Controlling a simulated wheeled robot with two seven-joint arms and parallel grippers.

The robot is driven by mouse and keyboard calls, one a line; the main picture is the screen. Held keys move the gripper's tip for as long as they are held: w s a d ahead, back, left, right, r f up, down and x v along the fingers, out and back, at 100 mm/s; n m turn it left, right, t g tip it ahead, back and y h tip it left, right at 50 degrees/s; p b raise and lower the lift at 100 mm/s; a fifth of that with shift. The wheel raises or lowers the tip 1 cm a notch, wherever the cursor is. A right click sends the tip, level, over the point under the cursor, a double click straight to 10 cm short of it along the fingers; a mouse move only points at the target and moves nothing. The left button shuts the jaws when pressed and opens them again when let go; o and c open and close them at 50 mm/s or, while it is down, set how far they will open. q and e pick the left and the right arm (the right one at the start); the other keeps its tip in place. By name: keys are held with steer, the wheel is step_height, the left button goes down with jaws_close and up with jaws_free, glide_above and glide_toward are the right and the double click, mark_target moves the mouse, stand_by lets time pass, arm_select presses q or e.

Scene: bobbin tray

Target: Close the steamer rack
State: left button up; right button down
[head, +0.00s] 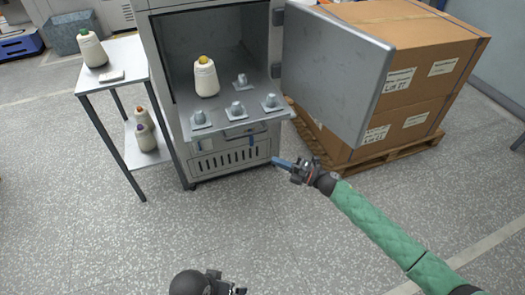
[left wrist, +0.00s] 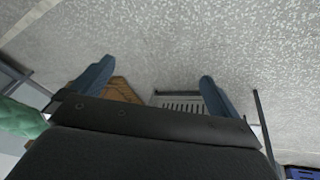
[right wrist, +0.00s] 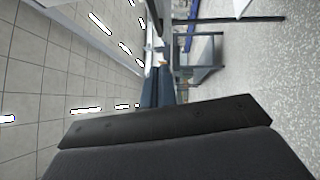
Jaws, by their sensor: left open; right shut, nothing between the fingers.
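The steamer (head: 225,155) is a grey metal cabinet with its door (head: 335,72) swung open to the right. Its rack (head: 222,121) is a flat metal shelf slid forward out of the opening, carrying several metal pegs (head: 237,109). One cream bobbin (head: 206,78) with a yellow top stands on it. My right gripper (head: 277,161) is shut and empty, low in front of the rack's right side, apart from it as far as I can tell.
Cardboard boxes (head: 420,50) on a pallet stand behind the door. The floor (head: 110,240) in front is clear.

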arm_select(q)
steer(key=s+a+r+g+y+p, duration=0.1)
steer(key=s+a+r+p, duration=0.1)
steer(key=a+r, duration=0.3)
steer(key=shift+a+r+n+p, duration=0.15)
steer(key=shift+r+n+p, duration=0.25)
steer(key=shift+p, duration=0.45)
arm_select(e)
steer(key=w+d+x, duration=0.1)
steer(key=w+x, duration=0.1)
steer(key=x, duration=1)
steer(key=shift+w, duration=0.4)
arm_select(q)
steer(key=shift+g, duration=0.3)
arm_select(e)
steer(key=shift+r, duration=0.1)
